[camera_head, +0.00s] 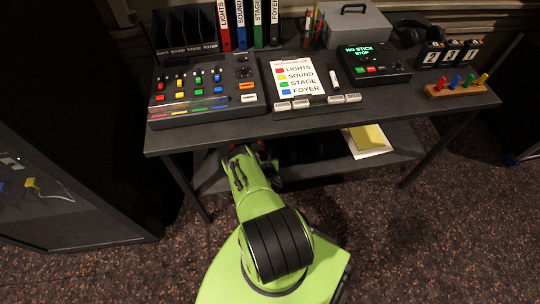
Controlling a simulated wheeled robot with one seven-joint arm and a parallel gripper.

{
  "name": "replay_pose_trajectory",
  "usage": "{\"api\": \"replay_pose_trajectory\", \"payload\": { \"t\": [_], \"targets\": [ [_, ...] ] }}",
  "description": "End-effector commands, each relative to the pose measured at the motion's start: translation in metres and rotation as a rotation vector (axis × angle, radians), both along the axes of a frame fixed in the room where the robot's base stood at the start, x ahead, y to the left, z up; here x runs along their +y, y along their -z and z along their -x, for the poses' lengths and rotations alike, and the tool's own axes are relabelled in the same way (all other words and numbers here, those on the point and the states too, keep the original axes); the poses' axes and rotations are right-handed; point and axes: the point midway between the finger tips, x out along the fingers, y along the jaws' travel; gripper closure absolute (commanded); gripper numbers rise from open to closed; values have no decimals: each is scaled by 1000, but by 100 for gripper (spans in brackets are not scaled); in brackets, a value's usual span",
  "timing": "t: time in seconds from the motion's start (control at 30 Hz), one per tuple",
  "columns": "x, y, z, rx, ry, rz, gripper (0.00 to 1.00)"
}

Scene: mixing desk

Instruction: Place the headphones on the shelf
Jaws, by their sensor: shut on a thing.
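A dark rounded thing that looks like headphones (408,35) lies at the back right of the desktop, behind the black console. The shelf (214,174) is a dark board under the desk. My green arm reaches in under the desk's front edge, and my gripper (268,160) is at the shelf, far from the dark rounded thing. The desktop hides most of the gripper and its fingertips. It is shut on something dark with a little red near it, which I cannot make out.
The desk (225,134) holds a mixer (205,90), a clipboard (296,76), binders, a black console (372,62), a grey box and a peg block (462,90). A yellow thing (367,137) lies on paper at the shelf's right. A dark cabinet stands left.

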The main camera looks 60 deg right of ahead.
Motion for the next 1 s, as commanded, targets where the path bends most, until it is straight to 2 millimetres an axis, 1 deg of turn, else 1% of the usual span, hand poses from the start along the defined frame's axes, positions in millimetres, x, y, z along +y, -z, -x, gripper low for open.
{"api": "replay_pose_trajectory", "payload": {
  "t": [0.27, 0.57, 0.6, 0.67, 0.7, 0.73, 1.0],
  "targets": [
    [-1, 40, -1, -3, 0, 2, 99],
    [-1, 40, 0, -2, 2, 1, 100],
    [0, 40, 0, -1, 0, -1, 55],
    [0, 40, 0, 0, 0, 0, 46],
    [0, 40, -1, 0, 0, 0, 39],
    [0, 40, -1, 0, 0, 0, 35],
    [0, 40, -1, 1, 0, 1, 35]
  ]
}}
